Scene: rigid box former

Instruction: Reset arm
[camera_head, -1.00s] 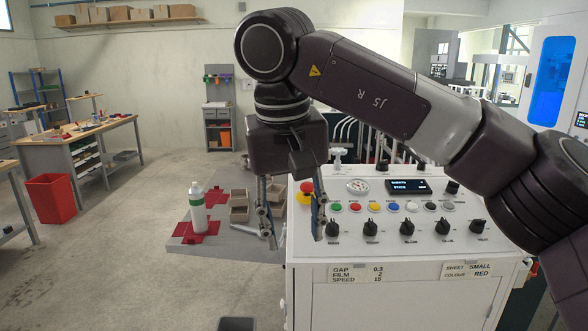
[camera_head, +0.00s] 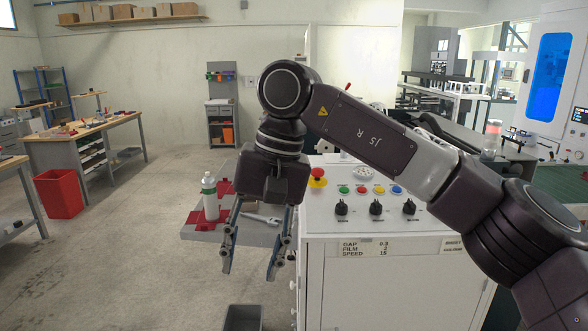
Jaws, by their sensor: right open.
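My right gripper (camera_head: 250,271) hangs down in the head view, in front of the left side of the white control cabinet (camera_head: 390,285). Its two fingers are spread apart with nothing between them. My right arm (camera_head: 365,132) comes in from the right and crosses over the cabinet, hiding part of its panel. My left gripper is out of view.
The panel carries a red emergency button (camera_head: 318,178), coloured buttons and black knobs. A grey side table (camera_head: 243,238) holds a white bottle (camera_head: 210,198) and a wrench-like tool (camera_head: 262,220). A dark bin (camera_head: 243,317) stands below. A red bin (camera_head: 61,194) stands left; floor between is clear.

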